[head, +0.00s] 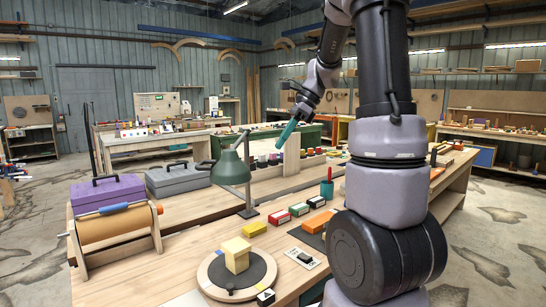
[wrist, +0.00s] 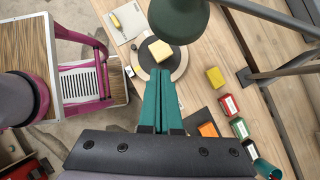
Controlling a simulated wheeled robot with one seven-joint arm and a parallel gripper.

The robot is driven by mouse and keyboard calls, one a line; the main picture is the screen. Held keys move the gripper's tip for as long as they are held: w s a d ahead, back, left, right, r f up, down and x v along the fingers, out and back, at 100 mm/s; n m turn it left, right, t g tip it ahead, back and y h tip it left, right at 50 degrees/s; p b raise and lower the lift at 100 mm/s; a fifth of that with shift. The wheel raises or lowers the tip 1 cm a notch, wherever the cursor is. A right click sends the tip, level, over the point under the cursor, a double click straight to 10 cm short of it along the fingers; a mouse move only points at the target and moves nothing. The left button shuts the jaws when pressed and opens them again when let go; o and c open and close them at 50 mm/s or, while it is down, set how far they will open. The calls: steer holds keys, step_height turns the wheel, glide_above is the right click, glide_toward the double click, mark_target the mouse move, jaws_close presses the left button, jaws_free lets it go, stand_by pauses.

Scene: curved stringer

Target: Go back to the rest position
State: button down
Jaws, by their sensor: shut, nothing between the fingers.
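My gripper (head: 288,133) has long teal fingers. In the head view it hangs over the far part of the bench, beyond the green lamp, with its fingers pointing down and left. In the wrist view the fingers of my gripper (wrist: 161,75) lie side by side, shut, with nothing between them. Below their tips in that view is a round turntable (wrist: 144,63) with a yellow block (wrist: 160,50) on it. The turntable (head: 213,275) and the block (head: 236,255) also show at the front of the bench in the head view.
A green lamp (head: 231,167) stands on the workbench (head: 137,272); its shade (wrist: 177,18) is close to my fingers in the wrist view. A paper roll (head: 117,225), toolboxes (head: 108,193) and several small coloured boxes (head: 279,217) stand around it. A pink-framed cart (wrist: 79,66) is at left.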

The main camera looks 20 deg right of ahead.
steer(key=s+a+r+n+t+h, duration=0.2)
steer(key=s+a+n+t, duration=0.1)
steer(key=s+n, duration=0.5)
steer(key=s+a+r+n+t+h, duration=0.2)
steer(key=s+a+r+n, duration=0.1)
steer(key=s+n, duration=0.5)
steer(key=s, duration=0.3)
steer(key=shift+r+t, duration=0.35)
steer(key=shift+t, duration=0.05)
